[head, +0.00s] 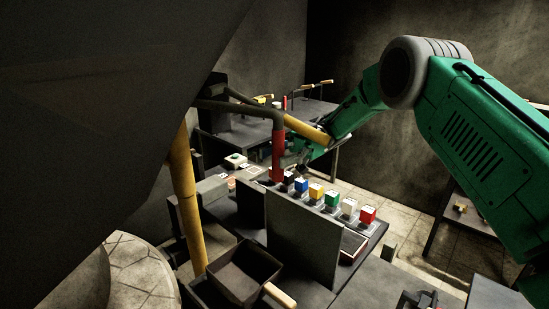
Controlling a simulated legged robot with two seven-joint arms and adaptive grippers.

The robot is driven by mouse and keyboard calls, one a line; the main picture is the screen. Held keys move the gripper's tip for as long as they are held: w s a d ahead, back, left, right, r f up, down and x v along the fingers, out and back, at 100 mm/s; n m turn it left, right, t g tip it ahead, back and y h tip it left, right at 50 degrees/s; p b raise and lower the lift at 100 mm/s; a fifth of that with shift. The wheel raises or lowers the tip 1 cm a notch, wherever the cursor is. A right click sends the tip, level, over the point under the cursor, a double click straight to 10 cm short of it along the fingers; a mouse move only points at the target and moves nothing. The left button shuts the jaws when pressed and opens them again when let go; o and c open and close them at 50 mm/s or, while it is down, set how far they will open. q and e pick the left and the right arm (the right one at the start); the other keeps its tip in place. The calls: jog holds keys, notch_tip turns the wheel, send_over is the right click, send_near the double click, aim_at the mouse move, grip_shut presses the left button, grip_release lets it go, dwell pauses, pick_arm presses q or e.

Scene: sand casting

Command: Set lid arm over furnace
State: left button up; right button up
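The lid arm appears to be the dark bent pipe (238,108) with a yellow handle (304,128) and a red upright section (278,152), at the upper middle. My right gripper (312,150), on the green arm from the right, is at the handle's right end, close to or touching it. Its fingers are small and dark, and whether they are closed on the handle is unclear. A round, cracked stone-like top (140,268) at the lower left may be the furnace. A large dark shape covers the upper left. My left gripper is not in view.
A yellow post (186,205) stands beside the round top. A bench holds a row of several coloured blocks (332,198) behind an upright grey panel (303,240). A dark open box (243,272) sits in front. Tiled floor (400,215) shows clear at the right.

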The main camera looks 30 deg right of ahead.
jog(key=shift+s+a+r, duration=0.1)
jog(key=shift+s+a, duration=0.05)
jog(key=shift+a, duration=0.05)
jog(key=shift+w+d, duration=0.2)
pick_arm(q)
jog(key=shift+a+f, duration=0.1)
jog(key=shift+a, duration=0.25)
pick_arm(e)
jog(key=v, duration=0.7)
